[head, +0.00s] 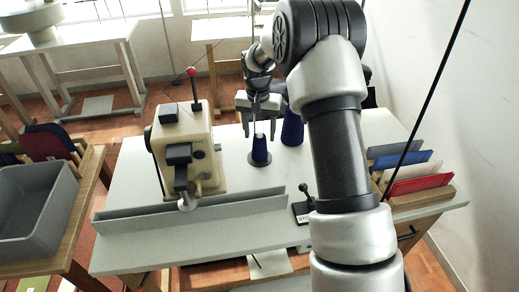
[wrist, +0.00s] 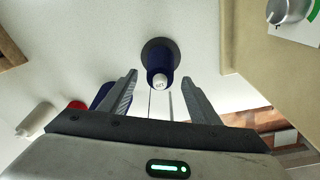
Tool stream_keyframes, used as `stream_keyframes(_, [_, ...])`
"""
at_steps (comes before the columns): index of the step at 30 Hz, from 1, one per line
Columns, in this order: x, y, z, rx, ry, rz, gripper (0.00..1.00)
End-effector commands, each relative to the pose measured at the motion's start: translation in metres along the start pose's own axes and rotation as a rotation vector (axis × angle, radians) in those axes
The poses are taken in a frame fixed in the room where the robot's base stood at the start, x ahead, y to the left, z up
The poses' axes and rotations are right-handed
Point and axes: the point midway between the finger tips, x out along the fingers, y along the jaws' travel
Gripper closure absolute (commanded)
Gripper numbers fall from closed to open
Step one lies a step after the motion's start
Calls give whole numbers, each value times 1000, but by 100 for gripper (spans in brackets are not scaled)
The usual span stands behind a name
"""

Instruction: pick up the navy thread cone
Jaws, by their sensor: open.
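A navy thread cone (head: 260,151) stands upright on a dark round base on the white table. In the wrist view the navy cone (wrist: 157,59) shows from above, with a pale tip. My gripper (head: 262,122) points down over it, and its fingers are open. In the wrist view the gripper (wrist: 160,80) has the cone's pale tip between the fingertips, with space on both sides; whether the fingers reach down around it I cannot tell. A second, blue cone (head: 292,130) stands just behind to the right, partly hidden by my arm.
A low grey rail (head: 190,208) runs along the table front. A black lever device (head: 303,208) and a rack of coloured folders (head: 415,178) are to the right. A red thing (wrist: 77,105) and a whitish spool (wrist: 37,120) lie beyond the gripper.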

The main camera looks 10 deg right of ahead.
Motion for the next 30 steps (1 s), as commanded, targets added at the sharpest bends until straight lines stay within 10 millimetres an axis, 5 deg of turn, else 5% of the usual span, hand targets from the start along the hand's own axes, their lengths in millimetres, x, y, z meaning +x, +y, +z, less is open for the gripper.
stream_keyframes(9, [10,0,0,0,1,-1,45])
stream_keyframes(19, [10,0,0,0,0,-1,100])
stream_keyframes(30, [4,0,-1,0,1,-1,100])
